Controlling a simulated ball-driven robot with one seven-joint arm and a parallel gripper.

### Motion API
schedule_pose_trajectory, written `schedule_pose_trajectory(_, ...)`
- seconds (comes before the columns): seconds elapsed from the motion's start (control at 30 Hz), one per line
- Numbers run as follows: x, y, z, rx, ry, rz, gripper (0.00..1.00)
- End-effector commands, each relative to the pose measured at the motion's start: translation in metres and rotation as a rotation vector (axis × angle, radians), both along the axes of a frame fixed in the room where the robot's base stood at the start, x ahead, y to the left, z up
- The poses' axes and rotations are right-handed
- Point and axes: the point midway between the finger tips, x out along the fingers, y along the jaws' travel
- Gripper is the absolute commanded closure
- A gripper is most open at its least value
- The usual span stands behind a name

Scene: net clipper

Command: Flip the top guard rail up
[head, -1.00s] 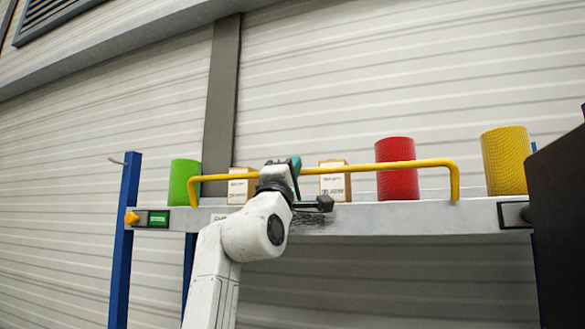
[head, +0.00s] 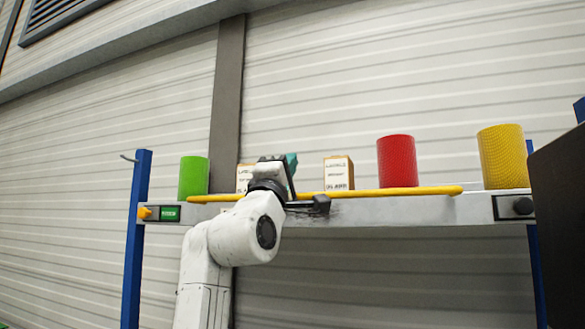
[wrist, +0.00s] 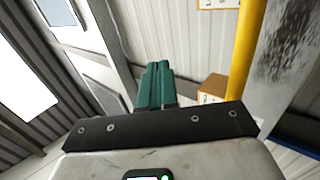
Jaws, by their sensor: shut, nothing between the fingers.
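The yellow guard rail (head: 385,192) runs along the front beam of the rack in the head view, level with the beam's top edge. Its end legs hardly show. My arm hides part of it left of centre. In the wrist view the teal fingers of my gripper (wrist: 155,82) are shut together and empty. The rail (wrist: 245,50) runs to their right there, apart from the fingertips. Whether another part of the gripper touches it I cannot tell.
On the rack stand a green cylinder (head: 193,176), two small boxes, one of them here (head: 339,172), a red cylinder (head: 397,160) and a yellow cylinder (head: 503,155). The grey beam (head: 420,210) has blue posts (head: 136,240). A dark panel (head: 560,210) fills the right edge.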

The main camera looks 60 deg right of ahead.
Motion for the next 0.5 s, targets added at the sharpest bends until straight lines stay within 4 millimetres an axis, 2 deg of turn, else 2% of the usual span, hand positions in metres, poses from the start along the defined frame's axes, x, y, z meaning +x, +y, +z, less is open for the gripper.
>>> schedule_pose_trajectory(0.3,-0.003,0.05,-0.012,-0.002,-0.001,0.003,1.0)
schedule_pose_trajectory(0.5,-0.005,0.064,-0.014,-0.002,0.0,0.001,1.0)
